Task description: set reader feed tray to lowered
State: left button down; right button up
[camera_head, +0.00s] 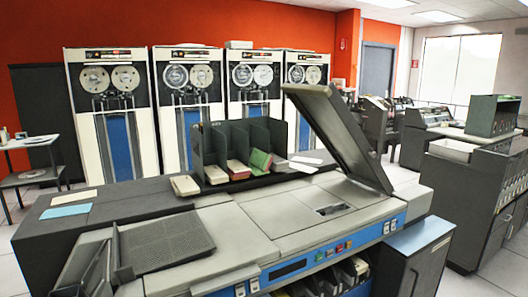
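A card machine with a grey top (240,225) and a blue front panel (300,265) fills the middle foreground. At its left end a dark ribbed tray (168,242), which looks like the reader feed tray, sits on the top surface. It looks slightly tilted, but I cannot tell its exact position. A thin dark upright part (116,250) stands at the tray's left edge. Farther right, a large grey lid (338,135) stands raised and slanted above the machine. Neither of my grippers is in view.
A dark sorter rack (240,140) with card stacks stands behind the ribbed tray. Loose cards (66,211) lie at the left. Several tape cabinets (112,115) line the red wall. Cabinets (485,180) stand at the right. Floor (15,270) shows at the lower left.

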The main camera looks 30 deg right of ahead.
aim_at(324, 109)
jog(key=l, duration=1.5)
jog(key=k+l, duration=0.1)
jog(key=l, duration=2.9)
jog(key=z, duration=0.4)
